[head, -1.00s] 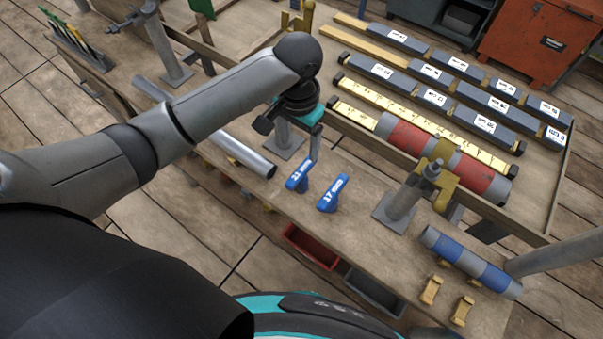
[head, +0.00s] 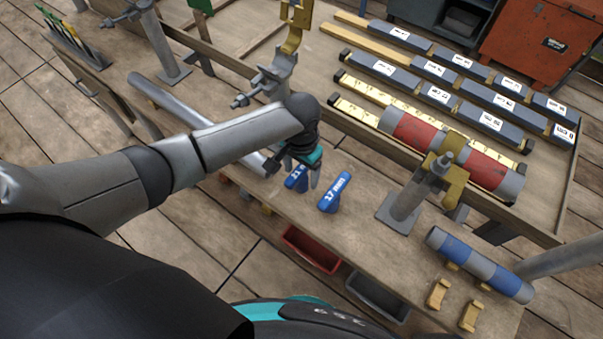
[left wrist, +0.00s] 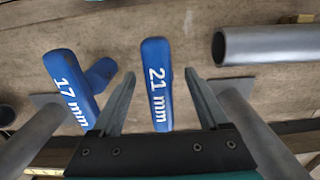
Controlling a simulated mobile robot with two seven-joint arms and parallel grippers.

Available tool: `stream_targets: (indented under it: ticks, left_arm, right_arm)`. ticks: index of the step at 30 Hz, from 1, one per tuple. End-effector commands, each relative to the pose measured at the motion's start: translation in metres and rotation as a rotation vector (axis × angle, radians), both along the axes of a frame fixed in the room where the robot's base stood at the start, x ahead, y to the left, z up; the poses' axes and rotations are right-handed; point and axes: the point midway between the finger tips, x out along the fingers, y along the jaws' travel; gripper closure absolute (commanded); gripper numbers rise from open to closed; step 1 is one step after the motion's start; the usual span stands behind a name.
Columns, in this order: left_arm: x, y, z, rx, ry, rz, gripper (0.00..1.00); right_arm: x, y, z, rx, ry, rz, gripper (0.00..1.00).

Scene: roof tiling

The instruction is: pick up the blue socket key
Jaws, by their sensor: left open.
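Two blue socket keys lie on the wooden bench. The one marked 21 mm (head: 296,183) is partly hidden under my left gripper (head: 296,171) in the head view. In the left wrist view this 21 mm key (left wrist: 156,95) lies between the two open fingers (left wrist: 160,78), with a gap on each side. The other key, marked 17 mm (head: 335,193), lies just right of it in the head view; in the left wrist view the 17 mm key (left wrist: 70,90) is left of the left finger. The left gripper is open and empty. My right gripper is not in view.
A grey pipe (head: 190,120) lies left of the keys. A post with a yellow clamp (head: 410,195) stands to their right, and a blue-and-grey tube (head: 478,264) is beyond it. Red (head: 312,248) and grey (head: 378,297) bins sit below the bench edge.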

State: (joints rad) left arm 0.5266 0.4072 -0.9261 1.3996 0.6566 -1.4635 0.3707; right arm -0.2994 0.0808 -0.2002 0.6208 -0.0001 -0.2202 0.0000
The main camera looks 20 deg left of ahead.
Motion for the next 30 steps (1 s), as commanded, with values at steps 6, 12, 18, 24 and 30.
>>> stream_targets:
  ticks: [6, 12, 18, 24, 30]
  left_arm:
    - [0.0, -0.0001, -0.0002, 0.0, 0.0, 0.0, 0.22]
    - [0.0001, -0.0001, 0.0, 0.0, 0.0, 0.0, 0.45]
    - [0.0001, 0.0, 0.0001, 0.0, 0.0, 0.0, 0.67]
    - [0.0001, 0.0, 0.0001, 0.0, 0.0, 0.001, 0.9]
    - [0.0001, 0.0001, 0.0002, 0.0, 0.0, 0.001, 1.0]
  right_arm:
    - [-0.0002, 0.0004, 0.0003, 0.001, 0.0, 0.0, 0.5]
    - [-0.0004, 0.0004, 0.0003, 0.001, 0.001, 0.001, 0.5]
    - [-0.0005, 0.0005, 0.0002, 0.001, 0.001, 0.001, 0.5]
    - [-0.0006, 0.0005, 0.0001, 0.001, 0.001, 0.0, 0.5]
    - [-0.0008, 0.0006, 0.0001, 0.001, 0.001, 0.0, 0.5]
